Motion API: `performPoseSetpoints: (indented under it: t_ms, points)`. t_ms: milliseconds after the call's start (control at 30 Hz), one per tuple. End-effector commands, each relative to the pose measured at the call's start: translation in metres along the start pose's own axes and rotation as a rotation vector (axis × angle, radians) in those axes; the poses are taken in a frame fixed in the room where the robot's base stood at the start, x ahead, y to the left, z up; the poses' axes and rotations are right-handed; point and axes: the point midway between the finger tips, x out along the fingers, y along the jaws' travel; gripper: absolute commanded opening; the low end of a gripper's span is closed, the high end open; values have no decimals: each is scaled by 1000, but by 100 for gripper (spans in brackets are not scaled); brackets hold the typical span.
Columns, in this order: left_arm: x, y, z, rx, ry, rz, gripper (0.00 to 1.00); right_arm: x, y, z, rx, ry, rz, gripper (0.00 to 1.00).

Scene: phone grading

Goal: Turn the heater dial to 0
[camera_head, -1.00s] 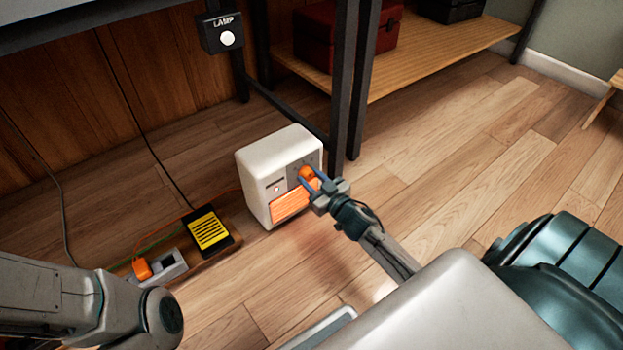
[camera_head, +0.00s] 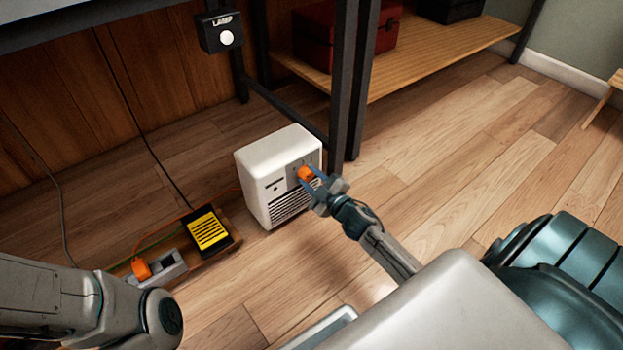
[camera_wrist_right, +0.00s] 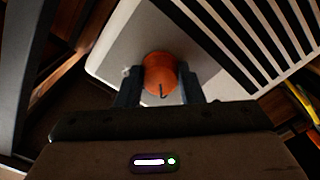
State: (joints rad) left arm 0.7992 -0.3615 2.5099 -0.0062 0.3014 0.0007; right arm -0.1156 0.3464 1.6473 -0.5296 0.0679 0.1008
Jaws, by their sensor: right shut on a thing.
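The heater (camera_head: 275,155) is a white box on the wooden floor; its front grille (camera_head: 291,203) is dark, with no orange glow. The orange dial (camera_head: 305,173) is on the upper right of its front face. My right gripper (camera_head: 314,178) is at the dial. In the right wrist view the dial (camera_wrist_right: 161,73) sits between the two dark fingers (camera_wrist_right: 160,85), which are shut on it. A small dark mark shows on the dial; I cannot read its setting. My left arm (camera_head: 90,300) shows at the lower left, its gripper out of view.
A power strip (camera_head: 172,268) with an orange plug (camera_head: 141,269) and a black box with a yellow label (camera_head: 209,231) lie left of the heater. A dark table leg (camera_head: 343,80) stands just behind it. Open floor (camera_head: 480,150) lies to the right.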

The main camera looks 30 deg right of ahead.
Motion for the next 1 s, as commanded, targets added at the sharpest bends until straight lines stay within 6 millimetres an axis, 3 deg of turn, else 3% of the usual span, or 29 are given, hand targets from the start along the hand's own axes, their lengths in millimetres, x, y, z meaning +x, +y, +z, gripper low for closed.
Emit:
performPoseSetpoints:
  t_ms: [533, 567, 667, 1000]
  points:
    - [0, 0, 0, 0, 0, 0, 36, 0, 0, 0, -30, 1, 0, 11]
    - [0, 0, 0, 0, 0, 0, 36, 0, 0, 0, -30, 1, 0, 36]
    - [0, 0, 0, 0, 0, 0, 36, 0, 0, 0, -30, 1, 0, 56]
    - [-2, -1, -2, 0, 0, 0, 36, -2, -1, 1, -29, 0, 0, 56]
